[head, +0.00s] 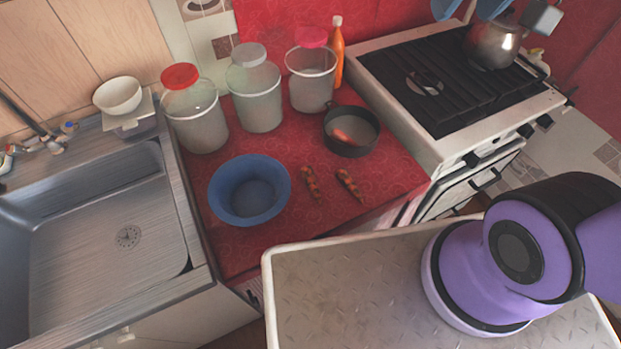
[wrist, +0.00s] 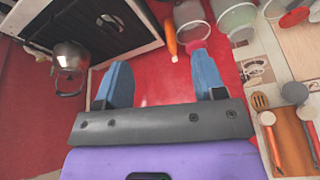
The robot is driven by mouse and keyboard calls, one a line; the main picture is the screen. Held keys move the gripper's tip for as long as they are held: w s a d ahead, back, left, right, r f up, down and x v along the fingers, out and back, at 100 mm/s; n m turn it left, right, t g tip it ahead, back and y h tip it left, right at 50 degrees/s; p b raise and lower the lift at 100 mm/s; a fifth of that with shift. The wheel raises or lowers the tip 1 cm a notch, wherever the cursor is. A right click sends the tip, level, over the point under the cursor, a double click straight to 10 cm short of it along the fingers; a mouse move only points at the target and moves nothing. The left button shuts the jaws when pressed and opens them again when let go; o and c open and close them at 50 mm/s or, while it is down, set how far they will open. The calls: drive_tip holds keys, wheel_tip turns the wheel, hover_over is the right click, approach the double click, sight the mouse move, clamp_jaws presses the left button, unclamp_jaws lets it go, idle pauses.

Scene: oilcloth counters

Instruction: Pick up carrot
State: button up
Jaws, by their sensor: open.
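Two short orange-brown pieces with dark marks lie apart on the red counter in the head view: a left one (head: 311,183) and a right one (head: 350,186). They look like carrots, but I cannot tell for certain. An orange-red patch (head: 345,133) shows inside the dark pan; whether it is an object is unclear. My gripper (wrist: 160,78) is open and empty, with two blue fingers spread. Blue parts that look like its fingers (head: 467,8) show at the head view's top edge, away from the pieces. Neither piece is clear in the wrist view.
A blue bowl (head: 222,214) stands left of the pieces, the dark pan (head: 350,151) behind them. Several lidded jars (head: 256,105) and an orange bottle (head: 337,58) stand at the back. A stove (head: 440,85) with a kettle (head: 490,48) is right; a sink (head: 95,235) is left.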

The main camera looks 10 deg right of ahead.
drive_tip(key=w+a+f+g, duration=0.2)
drive_tip(key=w+a+f, duration=0.4)
drive_tip(key=w+f, duration=0.15)
drive_tip(key=n+g, duration=0.2)
hover_over(310, 177)
wheel_tip(310, 177, down, 30)
drive_tip(key=f, duration=0.3)
drive_tip(key=shift+s+f+h, duration=0.2)
drive_tip(key=shift+f+h, duration=0.05)
drive_tip(key=shift+h, duration=0.15)
drive_tip(key=shift+w+f, duration=0.2)
drive_tip(key=shift+f, duration=3.1)
drive_tip(key=shift+c, duration=0.5)
drive_tip(key=c, duration=0.9)
